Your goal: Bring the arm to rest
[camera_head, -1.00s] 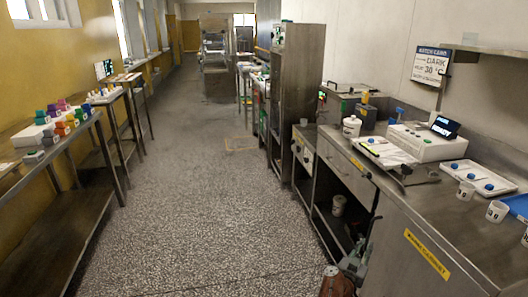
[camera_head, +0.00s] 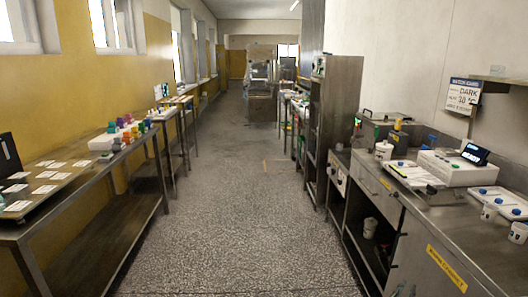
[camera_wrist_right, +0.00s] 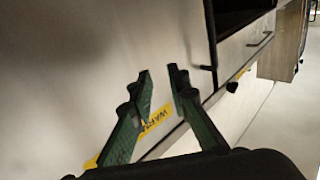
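My right gripper (camera_wrist_right: 159,72) shows in the right wrist view with its two green-and-black fingers apart and nothing between them. Its fingertips point at the grey steel front of the right-hand counter (camera_wrist_right: 100,60), near a yellow label (camera_wrist_right: 155,119); I cannot tell the exact gap. My left gripper is not in view.
A left table (camera_head: 75,192) holds cards and coloured blocks. The speckled floor (camera_head: 240,220) between them is clear.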

